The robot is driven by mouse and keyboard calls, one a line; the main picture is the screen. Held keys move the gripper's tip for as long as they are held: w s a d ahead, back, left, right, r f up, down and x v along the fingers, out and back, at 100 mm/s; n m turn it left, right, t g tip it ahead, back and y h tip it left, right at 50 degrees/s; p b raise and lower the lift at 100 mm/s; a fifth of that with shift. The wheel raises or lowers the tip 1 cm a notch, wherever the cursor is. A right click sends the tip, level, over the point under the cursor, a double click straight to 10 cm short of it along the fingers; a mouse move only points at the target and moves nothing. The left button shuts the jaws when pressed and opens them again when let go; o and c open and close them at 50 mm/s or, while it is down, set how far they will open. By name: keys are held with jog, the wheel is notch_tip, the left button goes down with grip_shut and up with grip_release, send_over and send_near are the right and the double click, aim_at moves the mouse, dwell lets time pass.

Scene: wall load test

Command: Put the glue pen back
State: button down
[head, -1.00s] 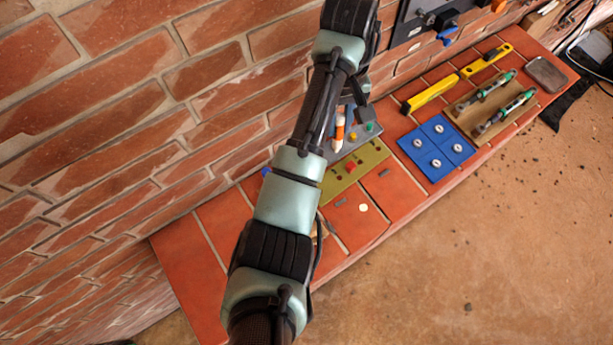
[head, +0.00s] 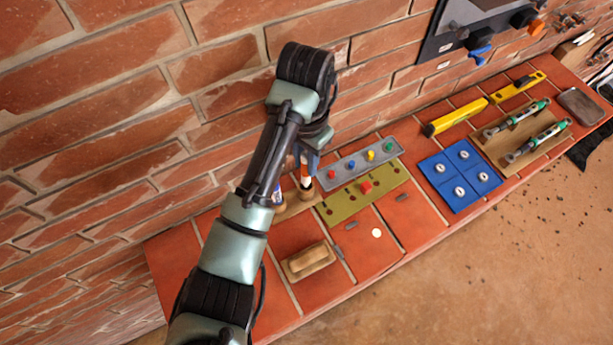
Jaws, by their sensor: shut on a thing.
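The glue pen (head: 305,174), white and orange, hangs about upright below my gripper (head: 307,158). My gripper is shut on its upper part; the fingers are partly hidden by my arm. A tan wooden holder (head: 294,209) with round openings stands on the brick ledge just below. The pen's lower end is at or just above the holder's right opening; I cannot tell whether it is inside. Another pen-like thing (head: 278,194), white with blue and red, is at the holder's left part, partly hidden by my arm.
A grey strip with coloured knobs (head: 350,166) and an olive plate (head: 340,206) lie right of the holder. A small wooden tray (head: 308,261) lies in front. A blue panel (head: 459,174) and yellow level (head: 458,116) are farther right. The brick wall (head: 120,110) rises behind.

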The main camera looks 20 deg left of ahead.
aim_at(306, 174)
jog(key=shift+f+p, duration=0.4)
jog(key=shift+f, duration=1.85)
jog(key=shift+f, duration=0.1)
jog(key=shift+f, duration=0.1)
jog(key=c, duration=0.7)
grip_release()
jog(key=shift+c, duration=0.2)
notch_tip(306, 174, up, 12)
jog(key=p, duration=0.3)
jog(key=shift+r, duration=0.25)
